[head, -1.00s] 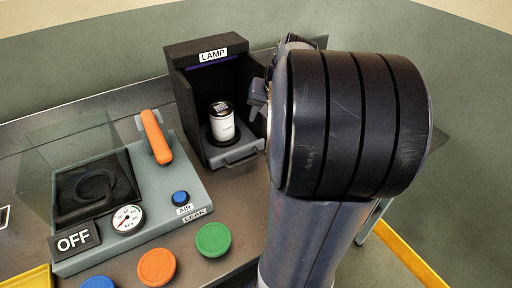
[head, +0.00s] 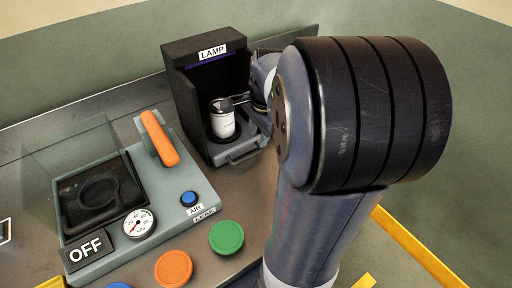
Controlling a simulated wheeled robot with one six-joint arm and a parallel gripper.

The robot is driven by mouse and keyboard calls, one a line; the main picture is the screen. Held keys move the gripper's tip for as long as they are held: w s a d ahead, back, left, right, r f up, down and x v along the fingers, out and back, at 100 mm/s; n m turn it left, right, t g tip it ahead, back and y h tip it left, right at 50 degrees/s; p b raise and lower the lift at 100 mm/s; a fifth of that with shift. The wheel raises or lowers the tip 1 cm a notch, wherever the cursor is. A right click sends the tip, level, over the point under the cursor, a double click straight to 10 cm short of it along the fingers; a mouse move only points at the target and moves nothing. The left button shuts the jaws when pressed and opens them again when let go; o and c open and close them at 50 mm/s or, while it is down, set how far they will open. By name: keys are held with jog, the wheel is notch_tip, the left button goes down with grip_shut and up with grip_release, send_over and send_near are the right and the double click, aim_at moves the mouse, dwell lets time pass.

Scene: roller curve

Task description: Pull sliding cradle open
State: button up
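The black box marked LAMP (head: 185,95) stands at the back of the bench, its front open. At its bottom is the grey sliding cradle (head: 222,158), with a bar handle on its front edge. A white can with a dark lid (head: 222,124) stands upright in the cradle. My gripper (head: 246,100) is at the right side of the box opening, beside the upper part of the can. My arm hides most of it, so I cannot tell its opening or whether it touches the can.
Left of the box is a grey leak tester (head: 180,210) with an orange lever (head: 158,138), a clear cover, a gauge (head: 139,223) and an OFF sign (head: 87,250). Green (head: 227,237) and orange (head: 173,268) round discs lie in front. Bare bench shows before the cradle.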

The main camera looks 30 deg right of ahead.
aim_at(255, 153)
jog(key=f, duration=0.3)
jog(key=w+f, duration=0.1)
jog(key=f, duration=0.3)
jog(key=shift+w+f, duration=0.2)
jog(key=shift+c, duration=0.4)
grip_shut()
